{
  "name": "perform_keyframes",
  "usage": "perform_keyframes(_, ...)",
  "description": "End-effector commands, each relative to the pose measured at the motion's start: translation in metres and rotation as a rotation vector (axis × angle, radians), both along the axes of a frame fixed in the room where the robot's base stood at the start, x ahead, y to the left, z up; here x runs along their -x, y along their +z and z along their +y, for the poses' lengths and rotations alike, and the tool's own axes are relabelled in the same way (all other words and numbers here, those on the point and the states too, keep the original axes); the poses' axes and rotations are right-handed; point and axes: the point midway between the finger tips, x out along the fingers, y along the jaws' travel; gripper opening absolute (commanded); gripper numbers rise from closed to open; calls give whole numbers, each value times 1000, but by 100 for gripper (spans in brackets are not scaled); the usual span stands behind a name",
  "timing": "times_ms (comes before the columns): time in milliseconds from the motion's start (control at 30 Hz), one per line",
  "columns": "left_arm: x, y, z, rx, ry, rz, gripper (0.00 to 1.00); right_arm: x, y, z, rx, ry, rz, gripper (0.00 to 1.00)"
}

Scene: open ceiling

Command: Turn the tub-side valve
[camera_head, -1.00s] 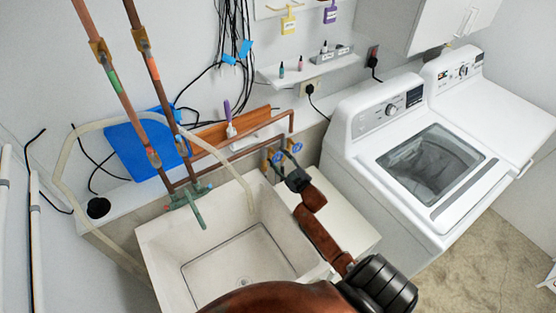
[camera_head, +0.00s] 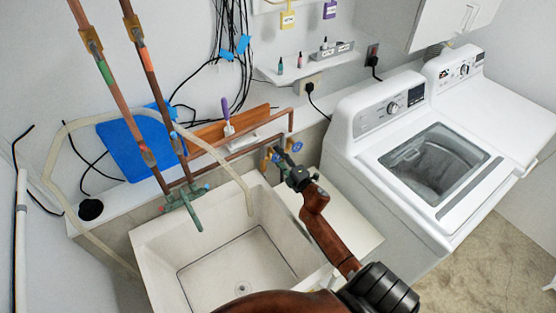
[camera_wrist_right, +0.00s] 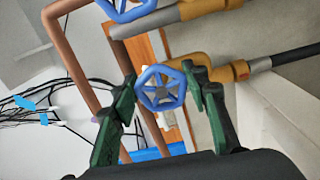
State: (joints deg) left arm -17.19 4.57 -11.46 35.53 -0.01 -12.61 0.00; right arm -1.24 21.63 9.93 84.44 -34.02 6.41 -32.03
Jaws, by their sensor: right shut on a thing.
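The tub-side valve has a blue handwheel (camera_wrist_right: 160,88) on a brass body. In the head view it is the left blue handwheel (camera_head: 275,156), close to the utility tub (camera_head: 150,245). My right gripper (camera_wrist_right: 163,90) is shut on this handwheel, with one green finger on each side of it in the wrist view. In the head view the right gripper (camera_head: 283,163) reaches the valve from below, and its fingers are small and partly unclear. A second blue handwheel (camera_head: 296,146) is beside it and also shows in the wrist view (camera_wrist_right: 125,8). My left gripper is not in view.
Copper pipes (camera_head: 240,150) run along the wall behind the tub to the valves. A white washing machine (camera_head: 400,150) stands right of the valves. A small shelf (camera_head: 310,68) with bottles hangs above. Black cables (camera_head: 235,45) hang on the wall.

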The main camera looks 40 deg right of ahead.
Motion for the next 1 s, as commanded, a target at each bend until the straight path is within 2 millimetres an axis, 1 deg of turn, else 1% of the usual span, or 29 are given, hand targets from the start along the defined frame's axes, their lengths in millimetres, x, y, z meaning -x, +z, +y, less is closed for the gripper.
perform_keyframes(33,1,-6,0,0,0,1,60,0,-2,0,47,2,5,18)
perform_keyframes(500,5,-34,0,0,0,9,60,0,0,1,491,2,55,18)
perform_keyframes(1000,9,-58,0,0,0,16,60,0,2,2,929,1,105,18)
